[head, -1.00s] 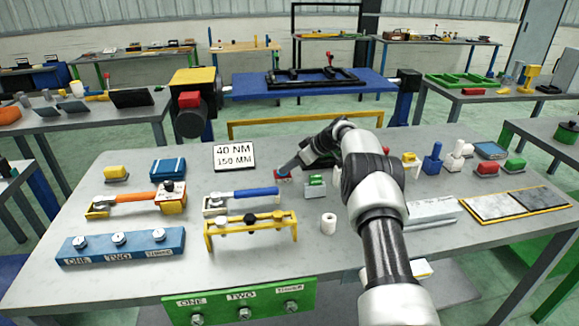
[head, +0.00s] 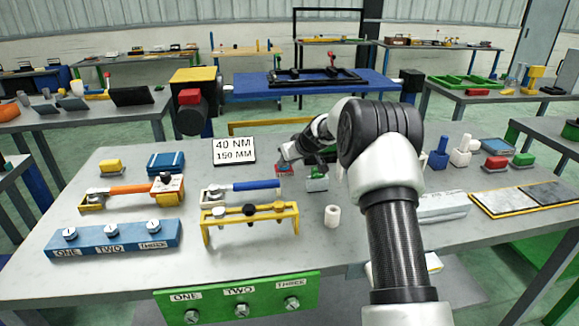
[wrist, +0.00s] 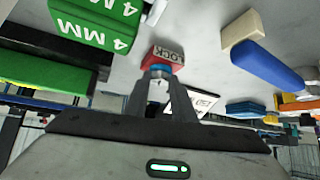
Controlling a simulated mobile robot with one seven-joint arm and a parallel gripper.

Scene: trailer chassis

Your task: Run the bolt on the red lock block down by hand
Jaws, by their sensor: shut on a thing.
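The red lock block (head: 284,169) sits on the grey workbench, left of the green block and right of the blue-handled wrench. In the wrist view the red block (wrist: 167,54) shows its LOCK lettering, past my fingertips. My gripper (wrist: 157,85) is shut on the bolt at the block, with a blue band (wrist: 158,71) showing between the fingertips and the block. In the head view my gripper (head: 286,156) is just above the block, and it hides the bolt there. How far the bolt is threaded in cannot be told.
The green block (head: 317,181) and a white cylinder (head: 332,216) stand nearby. A 40 NM sign (head: 234,150) stands left of the block.

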